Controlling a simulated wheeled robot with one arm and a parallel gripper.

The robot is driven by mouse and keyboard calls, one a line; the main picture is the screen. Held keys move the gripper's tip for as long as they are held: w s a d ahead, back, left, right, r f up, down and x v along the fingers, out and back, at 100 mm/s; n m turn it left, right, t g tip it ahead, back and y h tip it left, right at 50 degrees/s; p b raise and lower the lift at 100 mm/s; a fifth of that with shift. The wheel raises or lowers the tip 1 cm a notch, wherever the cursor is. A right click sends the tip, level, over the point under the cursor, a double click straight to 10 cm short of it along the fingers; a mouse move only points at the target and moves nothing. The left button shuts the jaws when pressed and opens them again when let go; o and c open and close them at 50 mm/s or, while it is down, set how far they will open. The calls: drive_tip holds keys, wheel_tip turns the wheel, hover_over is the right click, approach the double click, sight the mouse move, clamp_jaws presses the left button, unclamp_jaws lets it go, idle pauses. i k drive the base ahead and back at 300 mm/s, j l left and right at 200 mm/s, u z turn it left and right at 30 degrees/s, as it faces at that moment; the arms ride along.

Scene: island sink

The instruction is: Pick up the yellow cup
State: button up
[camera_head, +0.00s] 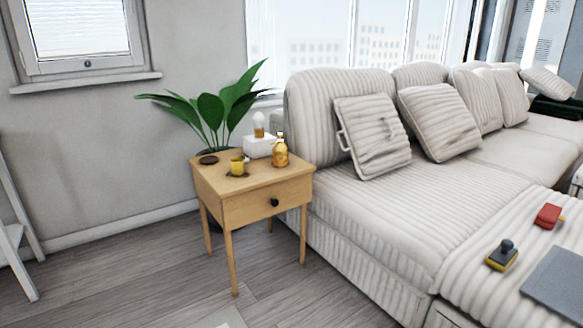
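A small yellow cup (237,166) stands upright on a wooden side table (235,188), near the middle of its top. It seems to rest on a small dark coaster or saucer. An amber bottle (280,151) stands to its right, and a white box (259,146) stands behind it. A dark round coaster (208,160) lies to its left. My gripper is not in view.
A striped sofa (390,220) stands right beside the table. A red object (548,216), a yellow-and-black stamp-like object (502,255) and a grey flat item (556,285) lie on it. A plant (213,110) rises behind the table.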

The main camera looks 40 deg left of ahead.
sight(236, 166)
drive_tip(key=u, duration=1.8)
drive_tip(key=z, duration=0.25)
drive_tip(key=i+j+z, duration=0.65)
drive_tip(key=j+z, duration=0.15)
drive_tip(key=i+j, duration=0.2)
drive_tip(key=j, duration=0.2)
drive_tip(key=i+j, duration=0.15)
drive_tip(key=j, duration=0.25)
drive_tip(key=i+j, duration=0.2)
drive_tip(key=j, duration=0.2)
drive_tip(key=i+j+z, duration=0.1)
drive_tip(key=j, duration=0.25)
drive_tip(key=i, duration=0.05)
